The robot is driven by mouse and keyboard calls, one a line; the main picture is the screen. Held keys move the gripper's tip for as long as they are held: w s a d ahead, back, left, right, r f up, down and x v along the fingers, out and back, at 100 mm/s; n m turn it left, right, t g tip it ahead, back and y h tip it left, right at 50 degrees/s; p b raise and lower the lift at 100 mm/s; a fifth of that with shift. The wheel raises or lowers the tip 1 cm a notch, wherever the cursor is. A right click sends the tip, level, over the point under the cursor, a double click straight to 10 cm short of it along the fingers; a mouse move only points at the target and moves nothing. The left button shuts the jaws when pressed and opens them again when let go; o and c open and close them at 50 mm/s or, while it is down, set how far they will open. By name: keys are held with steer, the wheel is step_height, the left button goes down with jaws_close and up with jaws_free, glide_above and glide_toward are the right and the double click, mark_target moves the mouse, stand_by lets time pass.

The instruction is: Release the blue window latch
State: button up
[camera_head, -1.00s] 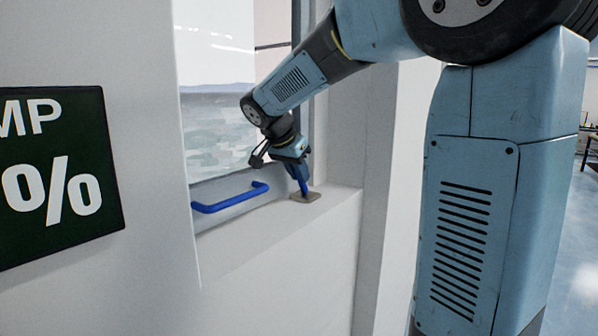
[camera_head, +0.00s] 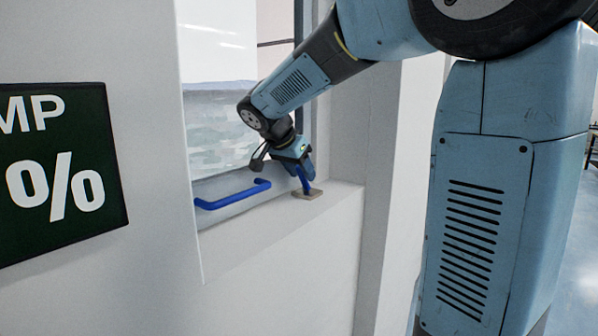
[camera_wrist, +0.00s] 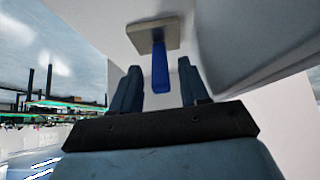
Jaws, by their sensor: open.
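The blue window latch (camera_head: 303,181) rises from a tan base plate (camera_head: 307,194) on the sill, at the window's lower right corner. In the wrist view the latch (camera_wrist: 160,72) hangs from its base plate (camera_wrist: 153,37) and lies between my two open fingers. My gripper (camera_wrist: 160,82) has a visible gap on both sides of the latch. In the head view my gripper (camera_head: 300,172) reaches down over the latch and hides its upper part.
A blue bar handle (camera_head: 232,195) is fixed along the window's lower frame, left of the latch. The white sill (camera_head: 285,218) and the wall lie close below. A dark green sign (camera_head: 60,215) hangs on the wall at left. The right side post (camera_head: 372,180) stands near my arm.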

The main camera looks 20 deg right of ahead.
steer(key=v, duration=1.3)
steer(key=shift+r, duration=0.3)
steer(key=shift+s+a, duration=0.15)
